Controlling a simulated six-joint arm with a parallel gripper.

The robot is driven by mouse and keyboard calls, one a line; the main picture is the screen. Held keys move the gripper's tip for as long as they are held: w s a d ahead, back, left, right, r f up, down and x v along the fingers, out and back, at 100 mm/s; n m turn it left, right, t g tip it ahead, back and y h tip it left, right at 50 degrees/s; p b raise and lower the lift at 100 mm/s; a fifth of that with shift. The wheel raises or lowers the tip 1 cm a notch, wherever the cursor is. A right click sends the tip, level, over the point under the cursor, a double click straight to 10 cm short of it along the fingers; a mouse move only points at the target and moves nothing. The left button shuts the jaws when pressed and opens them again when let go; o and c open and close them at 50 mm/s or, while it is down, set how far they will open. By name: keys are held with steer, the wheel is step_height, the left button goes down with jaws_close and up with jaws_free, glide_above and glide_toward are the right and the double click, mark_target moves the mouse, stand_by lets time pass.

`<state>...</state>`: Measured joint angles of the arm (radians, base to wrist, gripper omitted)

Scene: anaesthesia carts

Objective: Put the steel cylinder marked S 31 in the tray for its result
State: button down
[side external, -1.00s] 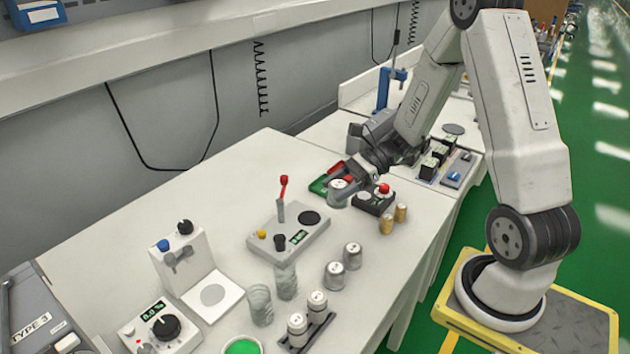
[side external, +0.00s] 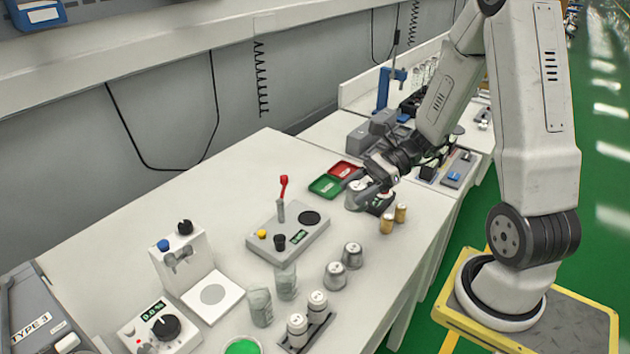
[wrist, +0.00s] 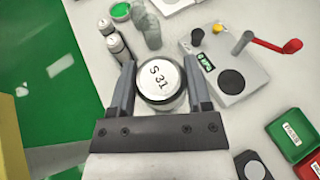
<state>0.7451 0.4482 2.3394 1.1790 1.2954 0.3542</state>
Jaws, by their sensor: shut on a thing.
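The steel cylinder marked S 31 (wrist: 157,82) is upright between the fingers of my gripper (wrist: 159,76) in the wrist view. My gripper is shut on it. In the side view, the cylinder (side external: 355,194) shows partly below my gripper (side external: 370,190), just right of the trays; I cannot tell its height above the bench. A green tray (side external: 323,187) and a red tray (side external: 344,169) lie side by side, both looking empty. In the wrist view the green tray (wrist: 291,134) and red tray (wrist: 311,166) are at the lower right, with small labels too small to read.
Other steel cylinders (side external: 352,255) stand nearer the camera. The bench behind the tester is clear.

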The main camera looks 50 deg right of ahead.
steer(key=shift+w+d, duration=0.1)
steer(key=shift+w+d+m+t+h, duration=0.3)
steer(key=shift+w+d+m+t, duration=0.1)
steer(key=shift+t, duration=0.1)
steer(key=w+d+f+m+t+h, duration=0.1)
steer(key=w+d+m+t+h, duration=0.1)
steer(key=d, duration=0.4)
steer(key=w+d+f+m+t+h, duration=0.1)
steer(key=w+d+m+t+h, duration=0.2)
steer(key=d+m+h, duration=0.2)
steer(key=shift+w+d+f+m+t, duration=0.2)
steer(key=shift+d+m+t, duration=0.25)
steer(key=shift+m, duration=0.15)
steer(key=w+d+f, duration=0.1)
steer(key=w+f, duration=0.1)
steer(key=w, duration=0.2)
steer(key=w+d+f, duration=0.2)
steer(key=w+f, duration=0.1)
steer(key=w, duration=0.1)
steer(key=w+d+f, duration=0.1)
steer(key=w+f, duration=0.2)
steer(key=shift+w+d+f, duration=0.2)
steer(key=shift+w+d, duration=0.15)
steer(key=shift+w, duration=0.05)
steer(key=shift+w+d+f, duration=0.15)
steer(key=shift+w+f, duration=0.25)
